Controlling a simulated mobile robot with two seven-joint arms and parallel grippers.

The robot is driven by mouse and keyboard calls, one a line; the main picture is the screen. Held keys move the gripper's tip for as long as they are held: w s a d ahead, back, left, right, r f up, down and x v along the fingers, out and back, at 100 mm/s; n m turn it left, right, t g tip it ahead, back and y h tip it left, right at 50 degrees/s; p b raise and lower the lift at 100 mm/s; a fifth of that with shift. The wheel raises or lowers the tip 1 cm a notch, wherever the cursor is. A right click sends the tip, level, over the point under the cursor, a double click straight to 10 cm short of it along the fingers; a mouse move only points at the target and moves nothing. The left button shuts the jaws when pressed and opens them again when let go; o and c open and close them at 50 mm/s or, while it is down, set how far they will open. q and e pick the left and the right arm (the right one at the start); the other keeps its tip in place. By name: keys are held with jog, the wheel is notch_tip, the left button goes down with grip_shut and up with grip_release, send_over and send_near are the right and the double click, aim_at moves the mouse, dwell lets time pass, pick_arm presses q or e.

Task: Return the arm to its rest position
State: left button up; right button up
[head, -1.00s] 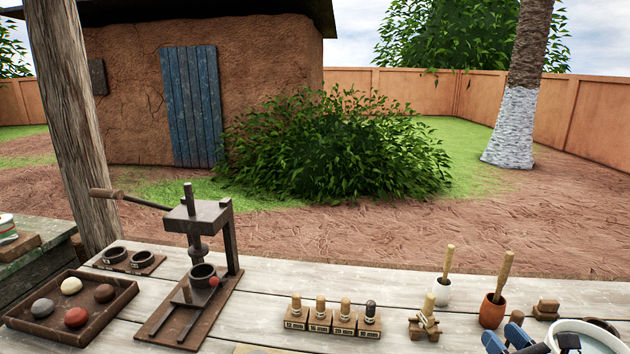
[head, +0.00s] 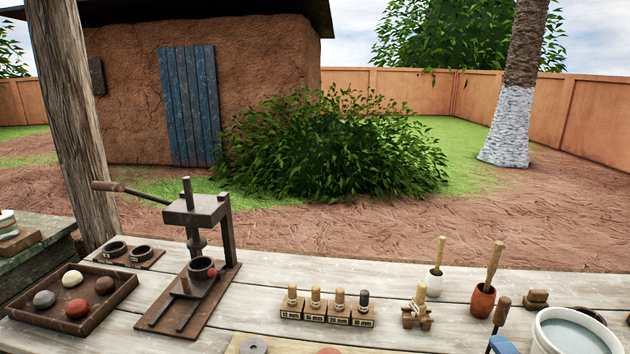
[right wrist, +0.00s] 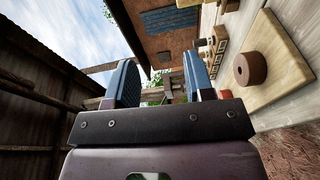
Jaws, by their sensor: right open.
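My right gripper is mostly below the bottom edge of the head view; only a blue finger (head: 503,346) shows at the bottom right, left of the white bowl. In the right wrist view my right gripper (right wrist: 160,82) has its two blue fingers spread well apart, with nothing held between them. The wrist view is turned sideways, with sky and a dark wall on the left and the table on the right. My left gripper is not in view.
A white bowl (head: 575,335) of liquid and a brown-handled tool (head: 502,308) are near the finger. A press (head: 196,212), a tray (head: 118,296) of balls, several stamps (head: 339,300), and two pots, white (head: 435,283) and orange (head: 483,300), stand on the table (head: 270,264).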

pick_arm(q)
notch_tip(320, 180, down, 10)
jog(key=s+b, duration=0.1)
jog(key=b, duration=0.7)
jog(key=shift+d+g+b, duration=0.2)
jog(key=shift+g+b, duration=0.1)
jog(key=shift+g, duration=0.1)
pick_arm(e)
jog(key=s+a+f+m+g, duration=0.2)
jog(key=s+a+f+m, duration=0.2)
jog(key=f, duration=0.4)
jog(key=s+a+f+m+g, duration=0.2)
jog(key=s+a+f+m, duration=0.1)
jog(key=s+f+m, duration=0.4)
jog(key=s+a+f+m+g, duration=0.2)
jog(key=s+a+f+m, duration=0.2)
jog(key=f, duration=0.6)
jog(key=s+m, duration=0.1)
jog(key=s, duration=0.1)
jog(key=shift+s+a+f+g, duration=0.3)
jog(key=shift+s+a+f, duration=0.05)
jog(key=shift+s+f, duration=0.05)
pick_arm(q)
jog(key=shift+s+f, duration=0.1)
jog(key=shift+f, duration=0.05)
